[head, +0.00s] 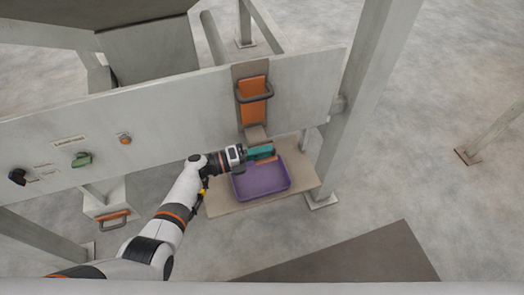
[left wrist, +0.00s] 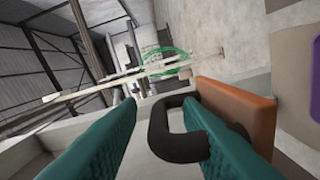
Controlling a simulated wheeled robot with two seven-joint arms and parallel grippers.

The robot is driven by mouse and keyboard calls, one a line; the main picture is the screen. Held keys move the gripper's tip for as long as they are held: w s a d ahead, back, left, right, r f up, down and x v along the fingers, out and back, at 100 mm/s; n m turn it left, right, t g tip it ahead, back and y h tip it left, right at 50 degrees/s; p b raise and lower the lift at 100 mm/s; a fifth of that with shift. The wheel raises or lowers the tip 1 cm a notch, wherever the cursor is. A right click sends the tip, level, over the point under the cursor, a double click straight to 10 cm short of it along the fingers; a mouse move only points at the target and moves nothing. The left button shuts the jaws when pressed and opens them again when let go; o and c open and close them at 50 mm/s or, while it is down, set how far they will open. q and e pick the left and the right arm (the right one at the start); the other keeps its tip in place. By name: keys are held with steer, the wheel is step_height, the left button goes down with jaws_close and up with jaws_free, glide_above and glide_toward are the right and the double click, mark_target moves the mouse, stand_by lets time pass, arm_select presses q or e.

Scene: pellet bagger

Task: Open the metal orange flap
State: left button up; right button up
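An orange flap (left wrist: 240,112) with a dark looped handle (left wrist: 160,132) shows close up in the left wrist view. My left gripper (left wrist: 160,108) is open, its teal fingers on either side of the handle's outer bar. The right finger reaches into the loop and hides part of it; I cannot tell whether it touches. In the head view my left gripper (head: 264,153) is below the chute, over the purple tray, with a sliver of orange (head: 266,161) beside its fingers. Another orange plate with a dark handle (head: 253,97) is higher on the grey panel. My right gripper is out of view.
The purple tray (head: 262,193) stands on a beige board (head: 225,208) below the panel. The grey panel (head: 180,105) carries a green knob (head: 81,159), a black knob (head: 17,177) and an orange button (head: 124,138). A grey post (head: 362,110) stands to the right.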

arm_select(q)
steer(key=b+v, duration=0.1)
steer(key=v, duration=1.1)
steer(key=shift+b, duration=0.3)
